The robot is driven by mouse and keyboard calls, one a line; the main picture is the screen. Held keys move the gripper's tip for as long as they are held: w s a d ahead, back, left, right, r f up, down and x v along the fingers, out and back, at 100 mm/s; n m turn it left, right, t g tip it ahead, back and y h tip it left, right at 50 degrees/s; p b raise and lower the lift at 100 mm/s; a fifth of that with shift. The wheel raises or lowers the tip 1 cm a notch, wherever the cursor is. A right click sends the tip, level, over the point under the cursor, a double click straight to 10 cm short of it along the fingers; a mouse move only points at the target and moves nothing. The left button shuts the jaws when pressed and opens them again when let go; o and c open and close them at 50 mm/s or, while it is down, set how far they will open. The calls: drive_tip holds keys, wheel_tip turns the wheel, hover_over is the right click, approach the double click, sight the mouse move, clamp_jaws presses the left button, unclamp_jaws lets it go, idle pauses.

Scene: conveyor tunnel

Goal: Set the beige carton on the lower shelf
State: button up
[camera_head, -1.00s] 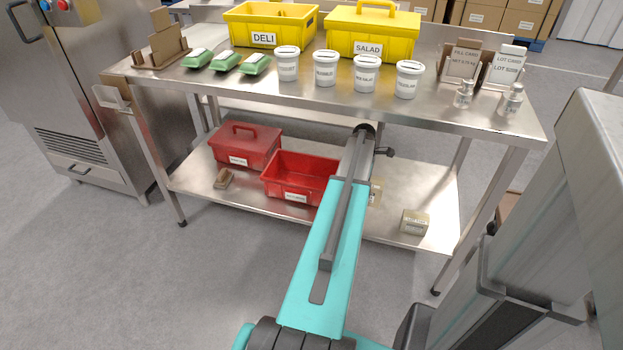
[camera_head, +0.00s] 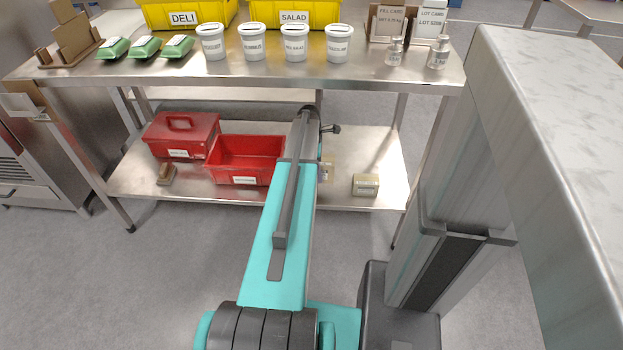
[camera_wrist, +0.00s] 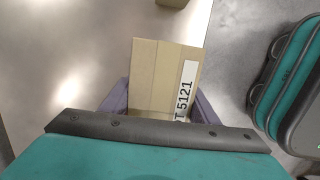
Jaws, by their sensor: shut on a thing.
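A beige carton (camera_wrist: 160,75) with a white label reading 5121 sits between the jaws of my gripper (camera_wrist: 162,98), which is shut on it in the wrist view. In the head view a small part of this carton (camera_head: 327,171) shows beside my arm, low over the lower shelf (camera_head: 340,196); the gripper itself is hidden behind the arm there. I cannot tell whether the carton touches the shelf. A second beige carton (camera_head: 366,185) with a label stands on the lower shelf to the right, near its front edge.
The upper tabletop (camera_head: 230,76) overhangs the shelf. Bare shelf shows at right.

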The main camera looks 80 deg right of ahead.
drive_tip(key=shift+f, duration=0.7)
drive_tip(key=shift+f+b, duration=0.6)
drive_tip(key=shift+f, duration=1.9)
drive_tip(key=o, duration=1.5)
drive_tip(key=shift+f, duration=0.1)
drive_tip(key=r+p, duration=0.1)
drive_tip(key=r, duration=0.3)
drive_tip(key=w+r, duration=0.1)
drive_tip(key=r, duration=0.3)
drive_tip(key=r+p, duration=0.1)
drive_tip(key=r, duration=0.3)
drive_tip(key=shift+w+a+p, duration=0.15)
drive_tip(key=shift+w+p, duration=0.15)
drive_tip(key=shift+w, duration=0.1)
